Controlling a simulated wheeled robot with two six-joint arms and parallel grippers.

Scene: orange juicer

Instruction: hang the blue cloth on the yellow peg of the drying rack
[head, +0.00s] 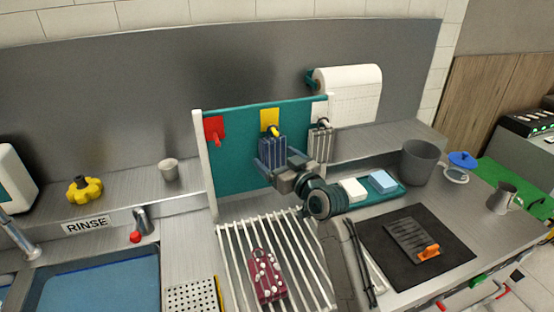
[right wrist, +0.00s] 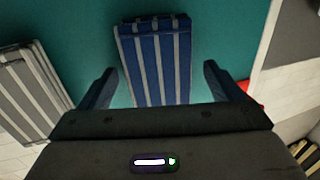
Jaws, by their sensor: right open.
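The blue cloth (head: 272,148) has pale stripes. It hangs upright by a dark loop at the yellow peg (head: 275,130), against the teal panel of the drying rack (head: 235,160). My right gripper (head: 273,167) is open in front of the cloth's lower part. In the right wrist view the blue cloth (right wrist: 153,60) lies ahead of and between the spread fingers (right wrist: 159,72), with a gap on each side. The peg is not visible in that view. My left gripper is not in view.
A red peg (head: 215,130) is left of the yellow one. A grey striped cloth (head: 320,145) hangs at the right. A teal tray (head: 400,190) with sponges and a grey cup (head: 419,162) stand right.

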